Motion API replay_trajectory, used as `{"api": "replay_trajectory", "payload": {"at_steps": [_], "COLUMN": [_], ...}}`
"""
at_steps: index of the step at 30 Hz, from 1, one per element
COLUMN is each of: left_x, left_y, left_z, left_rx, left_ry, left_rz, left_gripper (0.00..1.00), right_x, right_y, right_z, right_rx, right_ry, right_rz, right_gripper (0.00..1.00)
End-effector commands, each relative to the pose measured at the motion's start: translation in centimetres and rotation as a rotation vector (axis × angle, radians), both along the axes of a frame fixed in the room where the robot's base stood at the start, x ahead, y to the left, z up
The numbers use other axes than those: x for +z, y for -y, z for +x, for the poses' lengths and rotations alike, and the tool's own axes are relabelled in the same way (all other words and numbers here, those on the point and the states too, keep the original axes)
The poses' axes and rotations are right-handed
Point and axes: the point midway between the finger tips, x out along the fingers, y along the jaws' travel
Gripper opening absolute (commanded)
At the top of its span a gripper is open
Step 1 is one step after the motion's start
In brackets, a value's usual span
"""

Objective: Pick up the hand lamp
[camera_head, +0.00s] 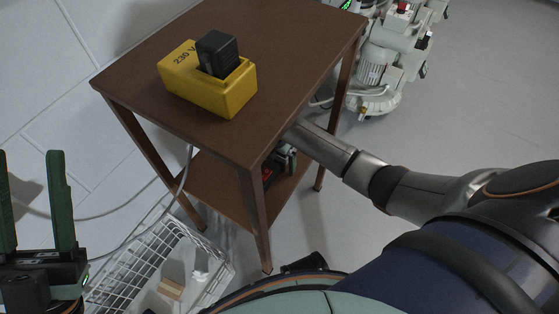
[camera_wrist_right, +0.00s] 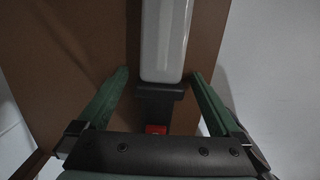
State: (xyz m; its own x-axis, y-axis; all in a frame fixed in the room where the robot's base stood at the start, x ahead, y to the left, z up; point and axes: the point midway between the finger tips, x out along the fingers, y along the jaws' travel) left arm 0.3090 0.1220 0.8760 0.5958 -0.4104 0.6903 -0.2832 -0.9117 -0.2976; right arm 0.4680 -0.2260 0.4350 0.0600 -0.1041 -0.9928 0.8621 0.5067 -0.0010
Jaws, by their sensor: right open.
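In the right wrist view, a long pale body (camera_wrist_right: 164,40) with a dark end and a small red part appears to be the hand lamp. It lies over a brown surface. My right gripper (camera_wrist_right: 160,74) is open, with one green finger on each side of the lamp; I see no clear grip on it. In the head view, the right gripper (camera_head: 284,160) is partly hidden beneath the table top, near dark and red shapes above the lower shelf. My left gripper (camera_head: 31,156) is open and empty at the lower left.
The brown table (camera_head: 300,45) carries a yellow box marked 230 V (camera_head: 215,95) with a black block (camera_head: 217,52) in it. A white wire basket (camera_head: 130,275) stands on the floor beside it. A white machine (camera_head: 375,65) stands behind. Table legs flank the right gripper.

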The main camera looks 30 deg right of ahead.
Motion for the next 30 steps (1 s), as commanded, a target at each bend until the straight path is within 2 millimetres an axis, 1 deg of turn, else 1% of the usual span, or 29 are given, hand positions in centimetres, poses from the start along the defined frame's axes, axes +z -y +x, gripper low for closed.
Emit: {"api": "replay_trajectory", "payload": {"at_steps": [2, 3, 27, 29, 30], "left_x": [0.09, 0.1, 0.14, 0.15, 0.14], "left_y": [0.01, 0.01, 0.02, 0.01, 0.02], "left_z": [-0.01, -0.01, -0.05, -0.04, -0.05], "left_rx": [0.0, 0.0, 0.0, 0.0, 0.0], "left_ry": [0.0, 0.0, 0.004, 0.004, 0.004], "left_rz": [0.0, 0.0, 0.001, 0.001, 0.001], "left_gripper": [0.5, 0.5, 0.5, 0.5, 0.5], "right_x": [0.11, 0.12, 0.14, 0.14, 0.14], "right_y": [-0.01, -0.01, 0.0, 0.01, 0.01], "right_z": [0.02, 0.02, 0.02, 0.03, 0.02], "right_rx": [0.0, 0.0, 0.0, 0.0, 0.0], "right_ry": [0.001, 0.001, 0.001, 0.001, 0.001], "right_rz": [0.001, 0.001, 0.0, 0.0, 0.0], "right_gripper": [1.0, 0.98, 0.08, 0.01, 0.0]}}
